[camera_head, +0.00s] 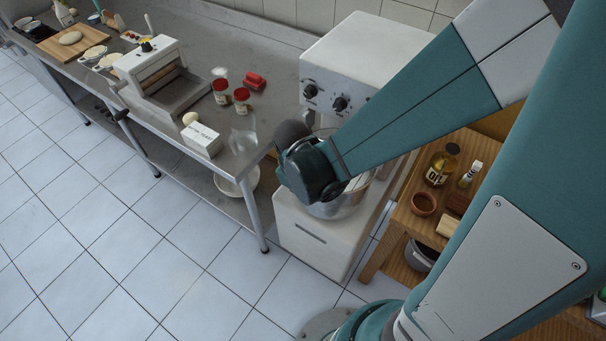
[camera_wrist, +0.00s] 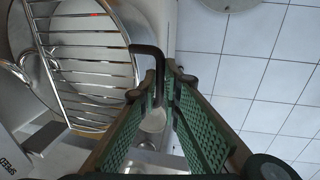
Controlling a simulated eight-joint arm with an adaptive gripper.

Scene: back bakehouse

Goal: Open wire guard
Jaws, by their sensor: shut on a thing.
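The wire guard (camera_wrist: 85,62) is a set of shiny parallel metal bars inside a curved rim, at the left of the wrist view. A bent black handle (camera_wrist: 146,49) stands out from its right side. My gripper (camera_wrist: 170,78) has green ribbed pads, and its jaws are closed around the end of the handle. In the head view, my dark wrist is in front of the white mixer (camera_head: 345,50) and its steel bowl (camera_head: 335,209); the guard and my fingertips are hidden there. Whether the guard is raised cannot be told.
The steel bench (camera_head: 190,165) with a white box (camera_head: 202,140) and red-lidded jars (camera_head: 241,100) stands left of the mixer. A wooden shelf unit (camera_head: 405,215) with an oil bottle (camera_head: 440,167) stands close on the right. The tiled floor (camera_head: 110,240) in front is clear.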

